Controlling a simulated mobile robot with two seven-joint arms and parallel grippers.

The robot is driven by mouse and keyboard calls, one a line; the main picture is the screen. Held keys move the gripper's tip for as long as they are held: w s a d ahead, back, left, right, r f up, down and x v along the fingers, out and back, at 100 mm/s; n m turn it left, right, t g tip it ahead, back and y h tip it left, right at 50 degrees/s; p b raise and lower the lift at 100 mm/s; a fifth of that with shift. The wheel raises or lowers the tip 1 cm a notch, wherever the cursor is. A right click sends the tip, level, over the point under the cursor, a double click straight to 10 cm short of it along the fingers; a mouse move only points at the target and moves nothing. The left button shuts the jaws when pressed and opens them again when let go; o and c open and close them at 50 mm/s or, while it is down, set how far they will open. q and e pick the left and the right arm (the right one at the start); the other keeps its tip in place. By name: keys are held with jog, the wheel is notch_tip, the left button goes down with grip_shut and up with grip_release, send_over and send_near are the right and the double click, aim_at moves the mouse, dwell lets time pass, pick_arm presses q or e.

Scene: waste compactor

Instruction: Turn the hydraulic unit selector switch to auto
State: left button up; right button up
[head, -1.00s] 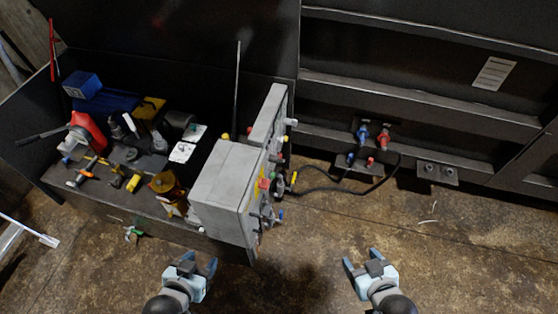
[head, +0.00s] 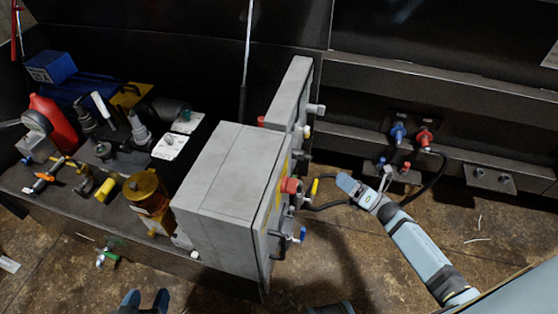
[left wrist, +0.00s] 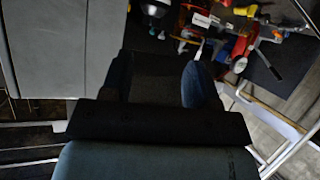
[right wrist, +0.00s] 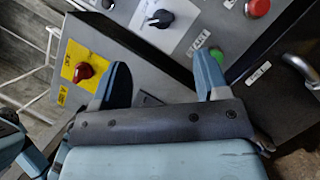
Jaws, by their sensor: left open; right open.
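The grey control cabinet (head: 225,190) stands left of centre in the head view, its panel facing right and seen edge-on. In the right wrist view, a black selector knob (right wrist: 160,18) sits on a white plate at the top. A red knob (right wrist: 84,71) on a yellow plate is lower left, and a green button (right wrist: 217,55) and red button (right wrist: 257,7) are to the right. My right gripper (head: 362,190) is open and empty, right of the panel, apart from the knobs. My left gripper (head: 145,299) is open and empty at the bottom edge.
A bench (head: 205,268) with an amber filter (head: 147,192), a red can (head: 52,122) and other parts is at left. A curved metal handle (right wrist: 300,68) sits beside the panel. Cables and blue and red connectors (head: 398,133) are behind my right gripper. Floor at front right is open.

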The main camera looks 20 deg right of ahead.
aim_at(303, 153)
jog(key=shift+n, duration=0.4)
jog(key=x, duration=1.4)
jog(key=shift+f+b, duration=0.1)
jog(key=shift+b, duration=0.2)
pick_arm(q)
jog(key=shift+w+d+r+t, duration=0.2)
jog(key=shift+w+r+t, duration=0.1)
jog(key=shift+r, duration=0.2)
jog(key=shift+w+r, duration=0.1)
jog(key=shift+r, duration=0.05)
pick_arm(e)
jog(key=c, duration=0.9)
